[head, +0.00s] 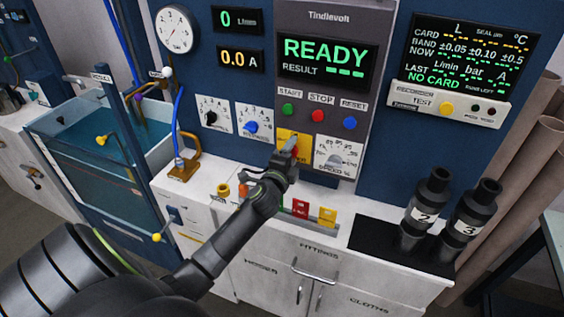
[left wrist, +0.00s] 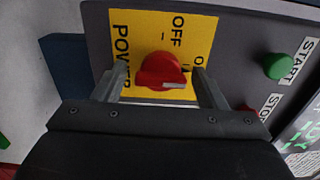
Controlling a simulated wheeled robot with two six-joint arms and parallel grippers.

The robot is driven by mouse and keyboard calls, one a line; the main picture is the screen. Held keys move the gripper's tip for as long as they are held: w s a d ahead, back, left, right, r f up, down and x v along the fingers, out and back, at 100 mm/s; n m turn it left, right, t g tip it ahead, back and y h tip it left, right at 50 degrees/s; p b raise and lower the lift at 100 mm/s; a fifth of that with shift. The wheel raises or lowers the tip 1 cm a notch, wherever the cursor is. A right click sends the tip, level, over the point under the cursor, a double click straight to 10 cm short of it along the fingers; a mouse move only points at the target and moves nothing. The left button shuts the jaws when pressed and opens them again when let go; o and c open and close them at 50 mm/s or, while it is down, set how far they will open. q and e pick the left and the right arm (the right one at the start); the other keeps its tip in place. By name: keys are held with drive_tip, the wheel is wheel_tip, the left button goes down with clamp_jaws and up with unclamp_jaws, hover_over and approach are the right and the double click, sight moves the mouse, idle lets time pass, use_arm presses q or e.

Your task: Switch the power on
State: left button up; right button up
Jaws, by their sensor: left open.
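The red power knob (left wrist: 160,68) sits on a yellow plate (left wrist: 140,30) marked POWER and OFF in the left wrist view. A white mark on the knob points to the right of that picture. A second label starting with O is partly hidden by a finger. My left gripper (left wrist: 160,82) is open, with one finger on each side of the knob; whether they touch it I cannot tell. In the head view my left gripper (head: 290,152) is at the yellow plate (head: 283,136) and mostly hides the knob. My right gripper is not in view.
The display (head: 326,60) reads READY. Green (head: 288,109), red (head: 318,116) and blue (head: 349,123) buttons sit above the plate. A speed dial (head: 337,156) is close on the right. Black cylinders (head: 425,212) marked 2 and 3 stand at the right; a water tank (head: 90,135) is left.

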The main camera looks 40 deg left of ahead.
use_arm(q)
drive_tip(key=b+v, duration=0.2)
drive_tip(key=v, duration=1.5)
drive_tip(key=shift+a+f, duration=0.1)
drive_tip(key=s+f+n+g+h, duration=0.1)
drive_tip(key=s+f+n+g, duration=0.15)
drive_tip(key=f, duration=0.85)
drive_tip(key=s+a+f+n+g, duration=0.1)
drive_tip(key=s+f+n+g, duration=0.15)
drive_tip(key=f, duration=0.85)
drive_tip(key=s+f+n+g+h, duration=0.1)
drive_tip(key=s+f+n+g, duration=0.15)
drive_tip(key=f, duration=0.95)
drive_tip(key=s+d+f+n+g, duration=0.1)
drive_tip(key=s+f+n+g, duration=0.1)
drive_tip(key=s+f, duration=0.4)
drive_tip(key=s+d+f+n+g+h, duration=0.1)
drive_tip(key=s+f+n+g, duration=0.2)
drive_tip(key=s+f, duration=0.4)
drive_tip(key=s+d+f+n+g, duration=0.2)
drive_tip(key=s+f, duration=0.5)
drive_tip(key=s, duration=1)
drive_tip(key=shift+n+g, duration=0.75)
drive_tip(key=shift+g, duration=0.1)
drive_tip(key=shift+w+d, duration=0.1)
